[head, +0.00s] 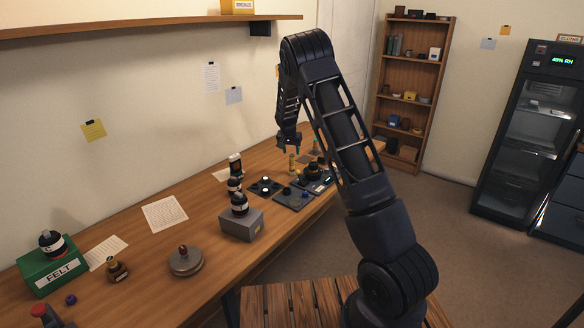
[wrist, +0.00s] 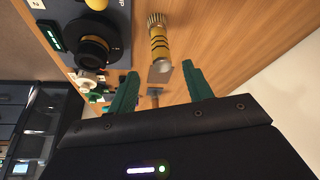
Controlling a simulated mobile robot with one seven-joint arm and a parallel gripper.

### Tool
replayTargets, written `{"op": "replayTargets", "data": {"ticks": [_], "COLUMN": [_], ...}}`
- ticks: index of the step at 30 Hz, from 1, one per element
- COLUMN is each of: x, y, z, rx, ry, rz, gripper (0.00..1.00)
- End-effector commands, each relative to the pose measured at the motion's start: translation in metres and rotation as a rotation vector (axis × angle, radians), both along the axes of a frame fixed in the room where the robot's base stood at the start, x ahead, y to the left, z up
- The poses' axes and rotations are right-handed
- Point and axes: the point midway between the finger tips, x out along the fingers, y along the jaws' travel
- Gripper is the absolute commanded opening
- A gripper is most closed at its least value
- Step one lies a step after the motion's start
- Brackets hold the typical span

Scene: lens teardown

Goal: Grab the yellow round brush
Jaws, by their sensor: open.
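The yellow round brush (wrist: 159,44) shows in the wrist view as a yellow handle with dark bands, a tan bristle-like end at the top and a pale block-like end at the bottom. In the head view a small yellow upright thing (head: 291,163), which looks like the brush, stands on the bench just below my gripper (head: 289,145). In the wrist view my gripper (wrist: 160,70) is open, with its green fingers to the left and right of the brush's pale near end. I see no contact, and the exact gap in depth is unclear.
A dark round lens part (wrist: 95,42) sits on a tray left of the brush in the wrist view. Dark trays (head: 294,198) with small parts lie nearby on the wooden bench (head: 215,222). The wall is behind.

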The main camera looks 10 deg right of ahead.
Motion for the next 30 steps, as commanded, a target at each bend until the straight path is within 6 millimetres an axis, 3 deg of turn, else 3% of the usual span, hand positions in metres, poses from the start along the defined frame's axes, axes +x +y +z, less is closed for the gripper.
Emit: {"op": "replayTargets", "data": {"ticks": [3, 14, 21, 30], "x": [0.006, 0.016, 0.028, 0.032], "y": [-0.003, -0.006, -0.010, -0.011], "z": [-0.018, -0.043, -0.073, -0.080], "rx": [-0.001, 0.000, 0.000, 0.000], "ry": [0.004, 0.002, 0.002, 0.001], "rz": [-0.001, 0.001, 0.000, 0.000], "gripper": [0.51, 0.51, 0.51, 0.51]}}
